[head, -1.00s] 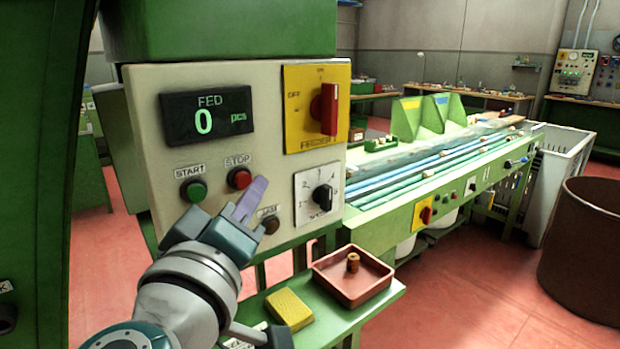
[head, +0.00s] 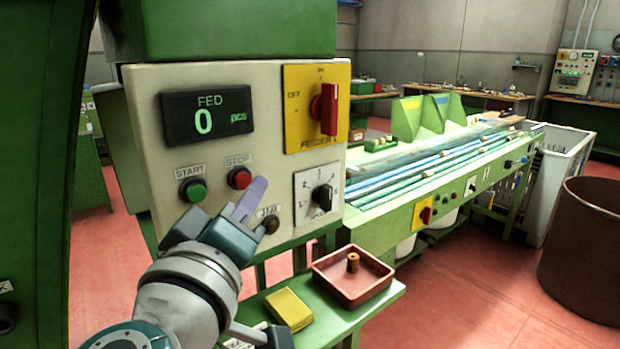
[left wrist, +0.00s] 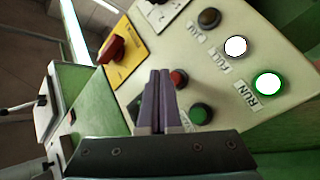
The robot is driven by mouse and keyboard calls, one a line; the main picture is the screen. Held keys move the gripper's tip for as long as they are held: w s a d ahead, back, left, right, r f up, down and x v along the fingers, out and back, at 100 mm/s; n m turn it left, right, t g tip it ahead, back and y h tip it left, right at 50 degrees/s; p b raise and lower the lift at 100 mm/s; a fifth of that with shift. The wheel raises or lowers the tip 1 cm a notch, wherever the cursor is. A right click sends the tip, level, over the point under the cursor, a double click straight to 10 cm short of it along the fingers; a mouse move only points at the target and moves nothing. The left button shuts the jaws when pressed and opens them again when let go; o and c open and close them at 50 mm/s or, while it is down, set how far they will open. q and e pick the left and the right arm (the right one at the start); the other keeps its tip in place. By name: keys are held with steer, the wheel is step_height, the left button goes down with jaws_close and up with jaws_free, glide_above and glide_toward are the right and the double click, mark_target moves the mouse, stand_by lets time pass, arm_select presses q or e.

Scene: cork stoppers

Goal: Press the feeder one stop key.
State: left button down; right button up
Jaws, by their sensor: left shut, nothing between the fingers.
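The red stop key (head: 239,178) is on the cream control panel (head: 270,120), under a STOP label. It also shows in the left wrist view (left wrist: 179,77), partly covered by the fingers. My left gripper (head: 257,187) is shut and empty, its fingertips just right of and slightly below the key in the head view. I cannot tell the gap in depth to the panel. In the left wrist view the shut fingers (left wrist: 159,76) point at the panel beside the key. My right gripper is not in view.
The green start key (head: 193,190) is left of the stop key. A yellow-backed red rotary switch (head: 329,108), a speed knob (head: 322,197) and a dark jam lamp (head: 270,224) share the panel. The display (head: 206,118) reads 0. A red tray (head: 346,290) stands below.

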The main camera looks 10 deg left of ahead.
arm_select(q)
steer(key=shift+w+a, duration=0.1)
steer(key=shift+a, duration=0.05)
steer(key=shift+w+a, duration=0.2)
steer(key=shift+w+a+p, duration=0.25)
steer(key=shift+a+p, duration=0.05)
steer(key=shift+a, duration=0.05)
stand_by(1.0)
steer(key=shift+s+d+p, duration=0.3)
steer(key=shift+s+d, duration=0.25)
steer(key=shift+d, duration=0.15)
steer(key=shift+s+d+p, duration=0.3)
steer(key=shift+s+d, duration=0.5)
steer(key=shift+d, duration=0.2)
steer(key=shift+s+d+p, duration=0.25)
steer(key=shift+s+d, duration=0.5)
steer(key=shift+d, duration=0.25)
